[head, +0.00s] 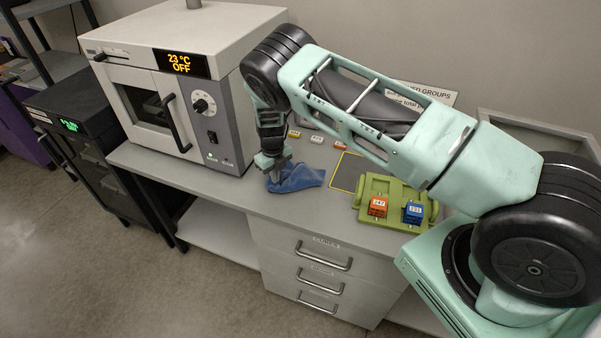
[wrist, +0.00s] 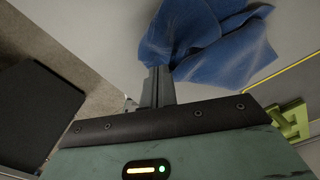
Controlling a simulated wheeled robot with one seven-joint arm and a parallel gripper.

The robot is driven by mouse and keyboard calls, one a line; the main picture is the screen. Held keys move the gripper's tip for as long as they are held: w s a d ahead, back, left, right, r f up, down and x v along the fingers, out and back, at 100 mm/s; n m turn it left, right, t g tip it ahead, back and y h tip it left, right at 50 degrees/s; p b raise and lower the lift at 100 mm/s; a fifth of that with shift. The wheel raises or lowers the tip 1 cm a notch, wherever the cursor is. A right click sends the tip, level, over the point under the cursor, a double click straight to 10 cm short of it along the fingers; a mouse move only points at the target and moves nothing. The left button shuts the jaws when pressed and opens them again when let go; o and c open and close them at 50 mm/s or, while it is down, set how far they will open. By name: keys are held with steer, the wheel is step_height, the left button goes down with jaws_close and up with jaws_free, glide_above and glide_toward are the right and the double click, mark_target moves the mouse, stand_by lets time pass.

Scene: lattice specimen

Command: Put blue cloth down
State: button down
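The blue cloth (head: 298,178) lies crumpled on the grey countertop, near its front edge and in front of the oven. It also fills the top middle of the wrist view (wrist: 210,40). My gripper (head: 274,174) points down at the cloth's left end. In the wrist view its fingers (wrist: 158,72) are close together, with a fold of the cloth at their tips. They look shut on that fold, though the tips themselves are partly hidden by the cloth.
The oven (head: 180,85) stands left of my gripper. A green tray (head: 392,190) holds an orange block (head: 378,206) and a blue block (head: 413,212) at right. A yellow-edged dark mat (head: 346,172) lies between. Small labelled blocks (head: 317,139) sit behind. Drawers (head: 318,268) are below.

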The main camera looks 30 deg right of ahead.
step_height(320, 180, up, 5)
steer(key=shift+r+p, duration=0.2)
steer(key=shift+p, duration=0.7)
steer(key=s+a+r+n+g+y+b, duration=0.1)
steer(key=s+a+r+n+b, duration=0.55)
steer(key=s+a+n, duration=0.35)
steer(key=s+a+r+n+y+b, duration=0.2)
steer(key=s+a+r+n+b, duration=0.3)
steer(key=s+r+n, duration=0.5)
steer(key=s+d+n+h+b, duration=0.1)
steer(key=s+n+b, duration=0.2)
steer(key=s+n, duration=0.7)
steer(key=s+d+f+n+t+h+b, duration=0.1)
steer(key=s+n+b, duration=0.3)
steer(key=s+n, duration=0.7)
steer(key=shift+d+f, duration=0.3)
steer(key=shift+d, duration=0.45)
